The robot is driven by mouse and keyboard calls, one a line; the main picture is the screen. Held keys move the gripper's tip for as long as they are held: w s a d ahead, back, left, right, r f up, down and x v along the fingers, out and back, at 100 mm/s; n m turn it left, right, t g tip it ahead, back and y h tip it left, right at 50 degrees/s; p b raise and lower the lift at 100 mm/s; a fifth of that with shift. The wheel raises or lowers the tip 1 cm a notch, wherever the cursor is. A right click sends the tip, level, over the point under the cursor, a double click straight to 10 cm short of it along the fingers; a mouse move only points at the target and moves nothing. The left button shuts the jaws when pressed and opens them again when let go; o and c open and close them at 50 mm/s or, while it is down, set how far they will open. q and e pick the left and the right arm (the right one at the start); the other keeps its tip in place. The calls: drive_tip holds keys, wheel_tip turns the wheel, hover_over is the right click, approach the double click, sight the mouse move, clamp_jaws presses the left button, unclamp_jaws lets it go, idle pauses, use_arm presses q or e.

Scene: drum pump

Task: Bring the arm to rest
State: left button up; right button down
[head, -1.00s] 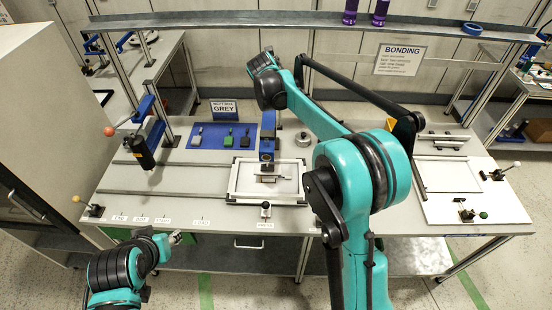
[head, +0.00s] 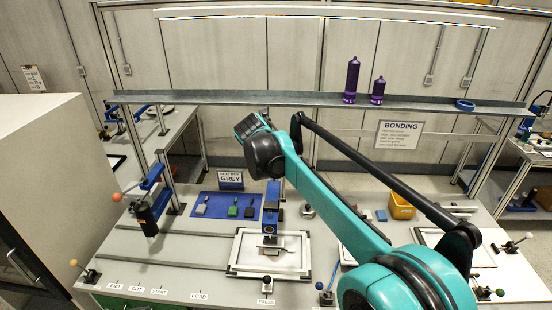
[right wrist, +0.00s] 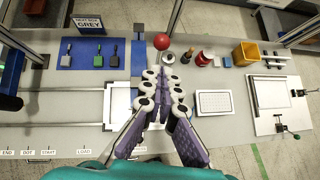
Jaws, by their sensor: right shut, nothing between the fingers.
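My right arm (head: 335,205) in the head view reaches from the lower right across the bench. Its far end bends above the back of the bench, and its gripper is not seen there. In the right wrist view my right gripper (right wrist: 165,85) is shut and empty, its purple-and-white fingers close together above the bench. A red ball knob (right wrist: 162,41) shows just beyond the fingertips; I cannot tell the gap. My left gripper is out of both current views.
A blue press (head: 270,205) stands over a white frame (head: 240,255) on the bench. A blue mat (head: 214,205) holds small tools at its left. A yellow bin (head: 402,207) stands right. Purple bottles (head: 352,80) stand on the overhead shelf (head: 250,98). Bare floor (right wrist: 225,160) shows before the bench.

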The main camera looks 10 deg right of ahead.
drive_tip(key=s+d+f+m+g+y+b, duration=0.1)
drive_tip(key=s+f+m+y+b, duration=0.3)
drive_tip(key=s+f+m+b, duration=1.9)
drive_tip(key=s+f+m, duration=0.7)
drive_tip(key=s+f, duration=0.6)
drive_tip(key=f, duration=0.3)
drive_tip(key=shift+d+m, duration=0.3)
drive_tip(key=shift+d, duration=0.1)
drive_tip(key=shift+f, duration=0.1)
